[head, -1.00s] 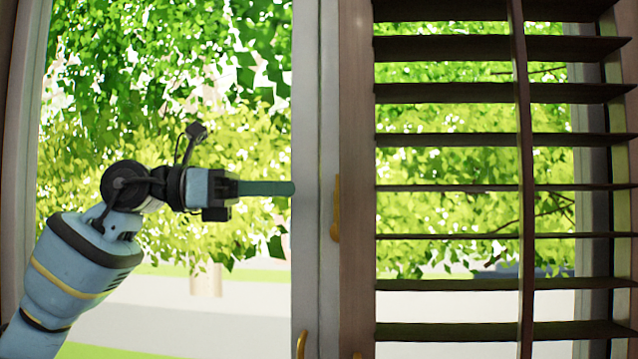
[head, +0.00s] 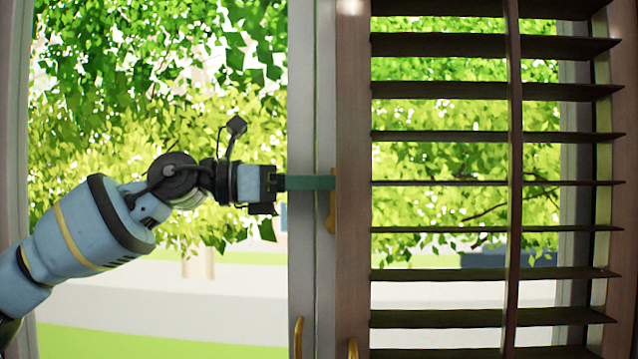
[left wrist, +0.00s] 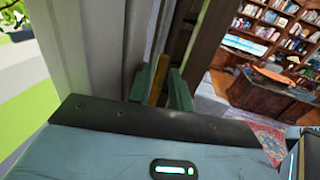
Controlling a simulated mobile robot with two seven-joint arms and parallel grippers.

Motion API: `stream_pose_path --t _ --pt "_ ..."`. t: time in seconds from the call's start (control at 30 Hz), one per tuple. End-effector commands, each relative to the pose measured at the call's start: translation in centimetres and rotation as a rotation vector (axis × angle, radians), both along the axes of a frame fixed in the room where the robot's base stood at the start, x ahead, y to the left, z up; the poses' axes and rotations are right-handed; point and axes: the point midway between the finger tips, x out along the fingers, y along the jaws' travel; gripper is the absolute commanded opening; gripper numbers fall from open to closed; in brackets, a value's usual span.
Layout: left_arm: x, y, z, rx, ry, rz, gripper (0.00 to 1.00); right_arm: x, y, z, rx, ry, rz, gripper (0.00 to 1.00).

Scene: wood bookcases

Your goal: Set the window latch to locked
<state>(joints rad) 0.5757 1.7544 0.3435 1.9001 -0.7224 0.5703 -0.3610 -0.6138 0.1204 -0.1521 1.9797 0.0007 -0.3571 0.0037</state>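A yellow window latch (head: 331,206) sits upright on the window frame, at the edge of the brown shutter stile. My left gripper (head: 331,183) reaches in from the left, its teal fingers at the upper part of this latch. In the left wrist view the latch (left wrist: 159,80) stands between the two fingers of my left gripper (left wrist: 160,86). The fingers are apart, one on each side; whether either touches the latch is not clear. The latch's lower end is hidden in the wrist view. My right gripper is in neither view.
Two more yellow handles, one on the left (head: 297,338) and one on the right (head: 353,349), show lower down. A slatted brown shutter (head: 512,230) fills the right side. In the wrist view a desk (left wrist: 270,92) and bookcases (left wrist: 275,28) stand farther off.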

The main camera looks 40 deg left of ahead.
Motion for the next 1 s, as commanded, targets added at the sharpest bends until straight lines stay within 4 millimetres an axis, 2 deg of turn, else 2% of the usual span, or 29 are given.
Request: stream_pose_path --t 0.4,0.57,1.0 --pt "0.26 -0.26 0.05 0.000 0.000 0.000 0.21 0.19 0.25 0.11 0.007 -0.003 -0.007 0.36" --pt "0.26 -0.26 0.04 0.000 0.000 0.000 0.01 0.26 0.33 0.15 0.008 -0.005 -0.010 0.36" --pt "0.20 -0.21 -0.02 -0.009 -0.008 -0.001 0.00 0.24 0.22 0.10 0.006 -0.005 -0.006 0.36"
